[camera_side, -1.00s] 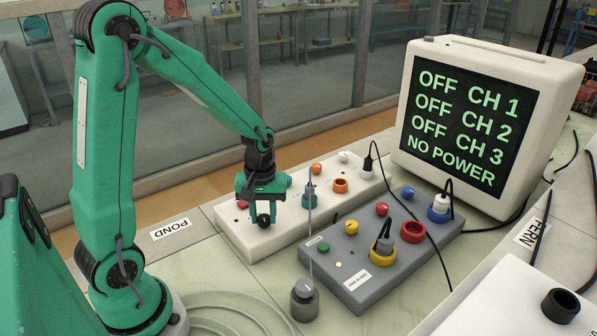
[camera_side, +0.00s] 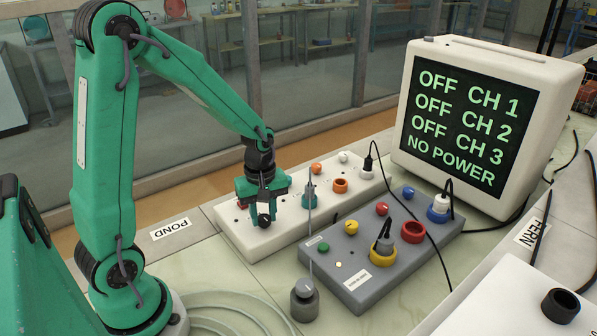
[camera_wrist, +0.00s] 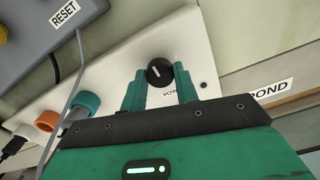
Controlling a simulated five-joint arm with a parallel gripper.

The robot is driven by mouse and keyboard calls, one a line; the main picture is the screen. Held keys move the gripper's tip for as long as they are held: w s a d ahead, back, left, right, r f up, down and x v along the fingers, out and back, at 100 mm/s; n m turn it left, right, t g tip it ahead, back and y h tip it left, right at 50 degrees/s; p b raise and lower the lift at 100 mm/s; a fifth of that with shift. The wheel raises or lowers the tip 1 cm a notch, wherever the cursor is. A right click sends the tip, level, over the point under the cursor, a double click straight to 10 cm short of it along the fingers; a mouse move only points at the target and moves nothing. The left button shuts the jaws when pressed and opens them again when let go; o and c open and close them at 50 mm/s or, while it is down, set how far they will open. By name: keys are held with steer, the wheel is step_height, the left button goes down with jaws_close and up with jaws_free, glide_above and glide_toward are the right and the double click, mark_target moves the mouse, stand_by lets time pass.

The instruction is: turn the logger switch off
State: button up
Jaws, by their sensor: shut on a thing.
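A black round knob (camera_side: 264,220) with a pale pointer line stands at the near left end of a long white panel (camera_side: 270,246). In the wrist view the knob (camera_wrist: 160,72) sits between my two green fingers, its pointer close to upright in the picture. A label beside it starts "POW"; the rest is hidden by a finger. My gripper (camera_side: 263,208) points down and is shut on the knob; it also shows in the wrist view (camera_wrist: 159,82). The monitor (camera_side: 455,125) reads OFF for CH 1, CH 2 and CH 3, and NO POWER.
A grey panel (camera_side: 352,292) with coloured buttons, sockets and cabled plugs lies right of the white one. A POND label (camera_side: 171,229) lies on the bench at left.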

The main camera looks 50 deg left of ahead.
mark_target(263, 219)
steer(key=o, duration=1)
steer(key=shift+r, duration=0.1)
steer(key=shift+r, duration=3.85)
steer(key=s+d+r+m+t, duration=0.2)
steer(key=s+r+m, duration=0.1)
steer(key=m, duration=0.2)
steer(key=s+d+r+m+t, duration=0.1)
steer(key=s+d+r+m, duration=0.2)
steer(key=s+m, duration=0.1)
steer(key=s+d+r+m+t, duration=0.2)
steer(key=s+r+m, duration=0.1)
steer(key=m, duration=0.3)
steer(key=shift+s+d+r+t, duration=0.25)
steer(key=shift+s+r+t, duration=0.05)
steer(key=shift+r, duration=0.2)
